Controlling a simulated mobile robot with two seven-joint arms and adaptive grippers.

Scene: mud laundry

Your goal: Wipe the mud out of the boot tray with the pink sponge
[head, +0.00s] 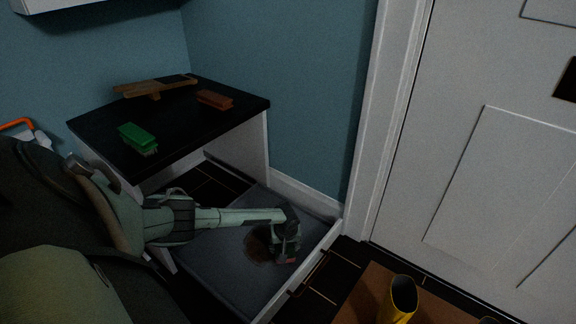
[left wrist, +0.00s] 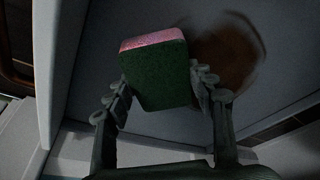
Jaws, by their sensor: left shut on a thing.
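The grey boot tray (head: 215,268) lies low in front of the black-topped bench, with a pale raised edge. A brown mud patch (head: 256,246) is on its floor and also shows in the left wrist view (left wrist: 222,52). My left gripper (head: 287,252) is over the tray, just right of the mud. In the left wrist view its fingers are shut on the sponge (left wrist: 158,78), which has a dark green body and a pink edge. In the head view the gripper mostly hides the sponge. I cannot tell whether the sponge touches the tray. My right gripper is not in view.
On the bench (head: 105,121) are a green brush (head: 137,137), a reddish-brown brush (head: 214,99) and a wooden board-like piece (head: 150,88). A yellow boot (head: 402,295) stands on a brown mat (head: 358,292) at the lower right. A white door (head: 480,150) closes the right side.

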